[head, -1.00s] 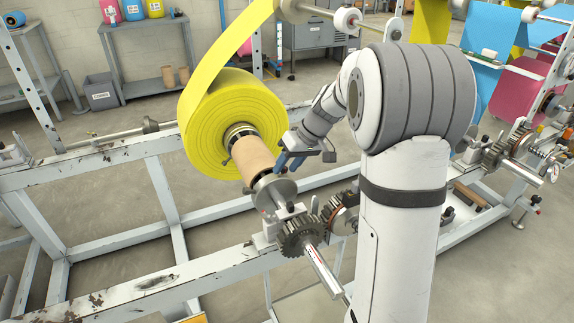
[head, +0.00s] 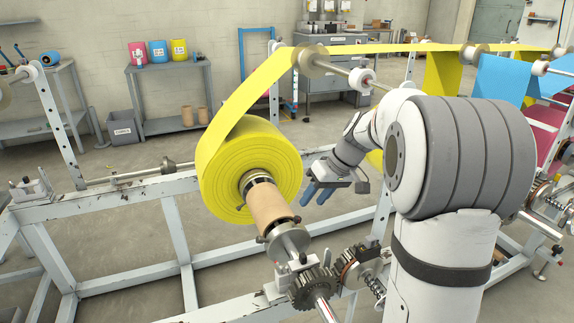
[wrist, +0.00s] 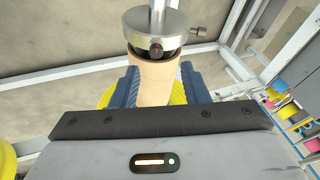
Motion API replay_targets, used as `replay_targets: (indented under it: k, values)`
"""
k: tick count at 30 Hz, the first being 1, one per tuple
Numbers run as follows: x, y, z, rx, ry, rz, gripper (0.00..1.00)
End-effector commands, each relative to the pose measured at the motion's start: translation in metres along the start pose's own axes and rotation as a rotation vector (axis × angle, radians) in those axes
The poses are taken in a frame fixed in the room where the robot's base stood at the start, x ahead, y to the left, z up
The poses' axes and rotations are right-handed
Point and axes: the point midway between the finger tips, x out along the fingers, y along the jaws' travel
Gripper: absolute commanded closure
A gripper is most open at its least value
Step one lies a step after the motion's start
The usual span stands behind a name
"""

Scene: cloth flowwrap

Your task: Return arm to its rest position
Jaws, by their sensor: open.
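My gripper (head: 318,190) is open and empty, with blue fingers. In the head view it hangs to the right of the yellow roll (head: 240,170) and its tan cardboard core (head: 270,206), with a visible gap. In the wrist view, the blue fingers of my gripper (wrist: 160,84) stand apart. The tan core (wrist: 155,72) shows between them in the picture, below a metal collar (wrist: 154,30) on the shaft. The fingers appear clear of the core. My white arm fills the right of the head view.
Yellow web (head: 262,92) runs up from the roll over an upper roller (head: 312,62). Gears (head: 318,284) and a white frame beam (head: 110,206) lie below and left. Blue web (head: 508,78) hangs at right. A bench (head: 168,70) stands behind.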

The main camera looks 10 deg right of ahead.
Motion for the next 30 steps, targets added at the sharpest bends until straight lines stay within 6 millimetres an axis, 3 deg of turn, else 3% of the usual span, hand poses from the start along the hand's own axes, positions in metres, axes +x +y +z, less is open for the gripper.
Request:
replay_targets:
  k: [5,12,18,24,30]
  values:
    - [-0.057,-0.053,0.019,0.049,-0.041,0.068,0.59]
    - [-0.133,-0.127,0.076,0.151,-0.087,0.217,0.59]
    - [-0.181,-0.168,0.126,0.219,-0.082,0.335,0.59]
    - [-0.201,-0.183,0.157,0.258,-0.061,0.404,0.59]
    - [-0.201,-0.184,0.166,0.270,-0.054,0.421,0.59]
